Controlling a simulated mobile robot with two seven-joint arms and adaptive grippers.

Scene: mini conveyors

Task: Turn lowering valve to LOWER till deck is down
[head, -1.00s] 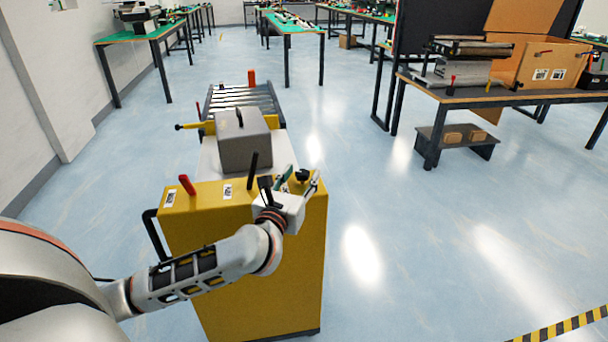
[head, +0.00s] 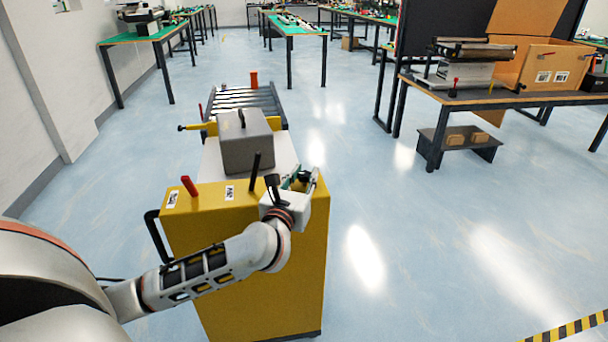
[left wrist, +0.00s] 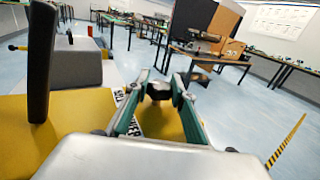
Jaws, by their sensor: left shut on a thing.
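The lowering valve is a black knob (head: 301,179) on top of the yellow lift cart (head: 240,260); it also shows between the fingertips in the left wrist view (left wrist: 159,90). My left gripper (head: 304,177) is shut on the knob, one finger on each side; the wrist view (left wrist: 160,92) shows both pads beside it. A label partly reading "LOWER" lies by the left finger and is partly covered. The deck (head: 285,150) is a pale plate behind the cart body and bears a grey box with a handle (head: 245,145). My right gripper is not in view.
A black upright lever (head: 255,170) stands just left of my gripper, large in the wrist view (left wrist: 40,60). A red-handled lever (head: 189,186) is farther left. A roller conveyor (head: 240,98) lies beyond the deck.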

